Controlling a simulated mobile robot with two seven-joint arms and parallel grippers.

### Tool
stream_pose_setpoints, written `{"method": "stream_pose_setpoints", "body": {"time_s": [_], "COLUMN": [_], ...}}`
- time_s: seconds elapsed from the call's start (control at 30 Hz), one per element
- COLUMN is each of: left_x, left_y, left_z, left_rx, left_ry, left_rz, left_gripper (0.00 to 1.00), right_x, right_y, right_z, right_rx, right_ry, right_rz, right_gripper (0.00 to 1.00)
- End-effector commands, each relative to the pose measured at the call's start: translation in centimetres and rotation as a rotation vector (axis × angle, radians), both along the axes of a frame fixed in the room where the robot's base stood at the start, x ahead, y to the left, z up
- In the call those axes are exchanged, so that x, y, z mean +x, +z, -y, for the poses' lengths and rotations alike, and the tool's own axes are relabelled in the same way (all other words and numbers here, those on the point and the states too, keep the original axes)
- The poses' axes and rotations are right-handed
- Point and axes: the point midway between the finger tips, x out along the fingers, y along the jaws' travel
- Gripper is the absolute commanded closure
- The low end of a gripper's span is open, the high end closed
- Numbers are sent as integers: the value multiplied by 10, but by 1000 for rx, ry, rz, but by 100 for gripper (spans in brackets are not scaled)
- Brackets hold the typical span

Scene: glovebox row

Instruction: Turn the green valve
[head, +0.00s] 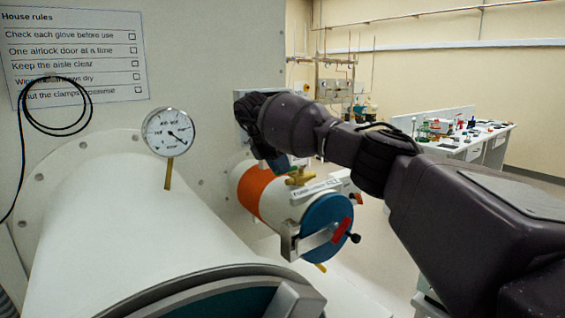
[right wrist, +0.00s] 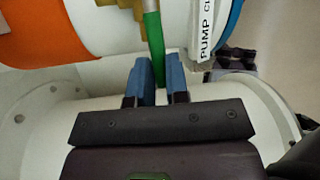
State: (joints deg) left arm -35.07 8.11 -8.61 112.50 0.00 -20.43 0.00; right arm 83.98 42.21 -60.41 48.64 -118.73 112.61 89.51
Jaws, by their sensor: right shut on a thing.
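The green valve handle (right wrist: 153,40) shows in the right wrist view as a green bar below a brass fitting (right wrist: 139,8). Its lower end sits between the two blue fingers of my right gripper (right wrist: 158,68), which is shut on it. In the head view my right gripper (head: 281,163) is mostly hidden behind my wrist, with a little blue showing above the small airlock. My left gripper is not in view.
The small airlock has an orange band (head: 262,190) and a blue door (head: 326,222) with a red-handled clamp. A large white cylinder (head: 110,215) with a pressure gauge (head: 169,132) stands at left. A bench (head: 485,146) with small items stands at the back right.

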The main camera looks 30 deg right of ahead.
Motion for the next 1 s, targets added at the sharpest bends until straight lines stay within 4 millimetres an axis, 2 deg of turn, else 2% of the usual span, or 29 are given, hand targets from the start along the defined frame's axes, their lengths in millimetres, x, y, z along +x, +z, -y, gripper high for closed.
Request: {"method": "stream_pose_setpoints", "body": {"time_s": [0.3, 0.8, 0.83, 1.0], "left_x": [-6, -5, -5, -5], "left_y": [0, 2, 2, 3], "left_z": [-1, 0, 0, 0], "left_rx": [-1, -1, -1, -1], "left_ry": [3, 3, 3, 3], "left_rz": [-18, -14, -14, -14], "left_gripper": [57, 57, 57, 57], "right_x": [7, 8, 8, 7], "right_y": [3, 3, 3, 1], "right_z": [-1, 0, 0, 0], "right_rx": [1, 1, 1, 1], "right_ry": [-92, -107, -107, -106], "right_rz": [4, 5, 5, 4], "right_gripper": [100, 100, 82, 59]}}
